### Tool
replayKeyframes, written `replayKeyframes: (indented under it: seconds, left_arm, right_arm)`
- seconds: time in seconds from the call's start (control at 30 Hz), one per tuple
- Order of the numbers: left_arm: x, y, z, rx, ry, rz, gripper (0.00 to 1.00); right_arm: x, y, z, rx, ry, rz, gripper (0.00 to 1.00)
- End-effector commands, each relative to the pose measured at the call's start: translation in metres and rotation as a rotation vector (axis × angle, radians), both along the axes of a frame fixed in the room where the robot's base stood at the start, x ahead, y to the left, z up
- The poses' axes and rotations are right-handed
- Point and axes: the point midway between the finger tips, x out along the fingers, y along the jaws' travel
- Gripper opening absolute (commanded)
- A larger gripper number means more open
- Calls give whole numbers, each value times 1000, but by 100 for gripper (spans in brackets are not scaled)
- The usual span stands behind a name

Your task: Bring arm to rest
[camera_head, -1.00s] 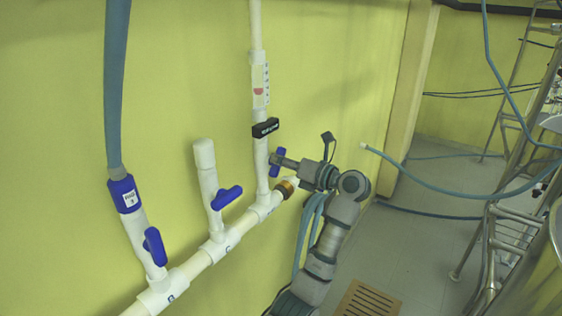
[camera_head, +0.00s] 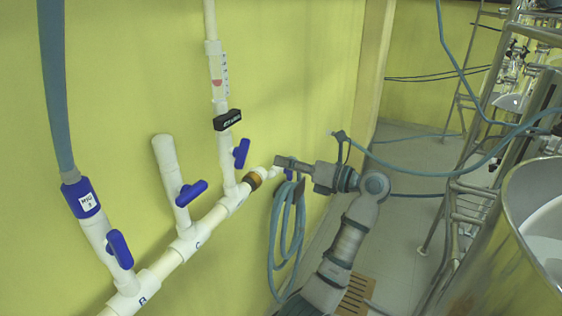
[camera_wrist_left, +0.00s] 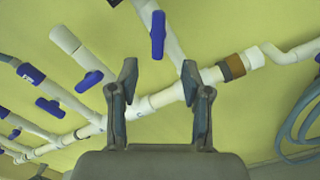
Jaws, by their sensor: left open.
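My left gripper (camera_head: 282,162) is at the end of my grey arm, seen edge-on in the head view. It is close to the wall, right of the white pipe's brass-coloured fitting (camera_head: 254,179). In the left wrist view the same gripper (camera_wrist_left: 160,75) has its two fingers spread, with nothing held between them. The white pipe (camera_wrist_left: 168,96) and a blue valve handle (camera_wrist_left: 158,34) show beyond the fingers. I cannot tell the exact gap to the pipe. My right gripper is not in view.
Blue valve handles (camera_head: 120,250) stick out along the pipe on the yellow wall. A coiled blue hose (camera_head: 272,240) hangs beside my arm. A metal frame (camera_head: 455,215) and a large vessel (camera_head: 535,215) stand at the right. Some grey floor (camera_head: 400,225) lies between.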

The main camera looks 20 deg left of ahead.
Motion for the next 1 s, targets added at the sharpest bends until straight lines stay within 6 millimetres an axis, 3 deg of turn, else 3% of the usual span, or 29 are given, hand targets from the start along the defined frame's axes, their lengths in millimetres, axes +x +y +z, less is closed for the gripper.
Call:
replayKeyframes:
  seconds: [0.63, 0.73, 0.87, 0.97, 1.0]
  left_arm:
    - [0, -1, 0, 1, 1, 0, 48]
    - [6, 1, -8, 33, 27, 1, 48]
    - [38, 8, -54, 241, 182, -14, 48]
    - [75, 6, -120, 499, 391, -76, 48]
    - [88, 2, -150, 601, 480, -113, 48]
  right_arm:
    - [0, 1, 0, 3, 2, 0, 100]
    - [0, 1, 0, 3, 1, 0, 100]
    - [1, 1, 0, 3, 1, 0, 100]
    - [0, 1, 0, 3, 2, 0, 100]
    - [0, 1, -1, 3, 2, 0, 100]
